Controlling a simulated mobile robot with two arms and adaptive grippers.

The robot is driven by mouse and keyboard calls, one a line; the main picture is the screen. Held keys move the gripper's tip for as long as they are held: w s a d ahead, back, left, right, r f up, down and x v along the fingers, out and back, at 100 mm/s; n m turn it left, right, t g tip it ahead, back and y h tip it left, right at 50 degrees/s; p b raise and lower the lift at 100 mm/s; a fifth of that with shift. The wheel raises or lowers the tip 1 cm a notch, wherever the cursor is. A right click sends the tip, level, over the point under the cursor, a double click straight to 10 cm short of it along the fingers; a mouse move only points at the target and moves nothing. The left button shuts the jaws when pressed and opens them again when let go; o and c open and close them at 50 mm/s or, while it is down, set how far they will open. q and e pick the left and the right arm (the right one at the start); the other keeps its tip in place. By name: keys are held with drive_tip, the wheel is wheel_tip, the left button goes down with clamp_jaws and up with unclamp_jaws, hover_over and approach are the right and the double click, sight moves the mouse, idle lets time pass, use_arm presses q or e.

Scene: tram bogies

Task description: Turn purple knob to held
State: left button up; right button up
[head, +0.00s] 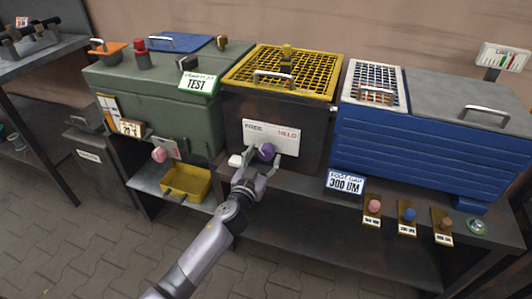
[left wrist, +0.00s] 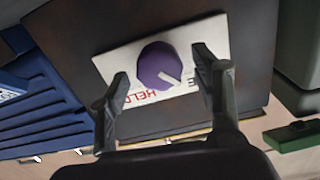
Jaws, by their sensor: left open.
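The purple knob (head: 266,152) sits on a white plate (head: 284,134) marked FREE at left and HELD at right, on the front of the dark cabinet with the yellow grate. In the left wrist view the knob (left wrist: 159,66) shows round, the plate looks turned over, and the knob's white pointer line points low right, toward the partly hidden FREE. My left gripper (head: 257,160) is open at the knob. In the wrist view its fingers (left wrist: 160,88) stand either side of the knob, with gaps between. My right gripper is not in view.
A green cabinet (head: 150,105) with a pink knob (head: 159,155) and yellow bin (head: 186,182) stands left. A blue chest (head: 425,147) stands right. Small pink, blue and brown knobs sit on the shelf before it. The paved floor in front looks clear.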

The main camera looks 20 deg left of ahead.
use_arm(q)
drive_tip(key=shift+w, duration=1.35)
drive_tip(key=shift+c, duration=0.3)
drive_tip(key=c, duration=1.1)
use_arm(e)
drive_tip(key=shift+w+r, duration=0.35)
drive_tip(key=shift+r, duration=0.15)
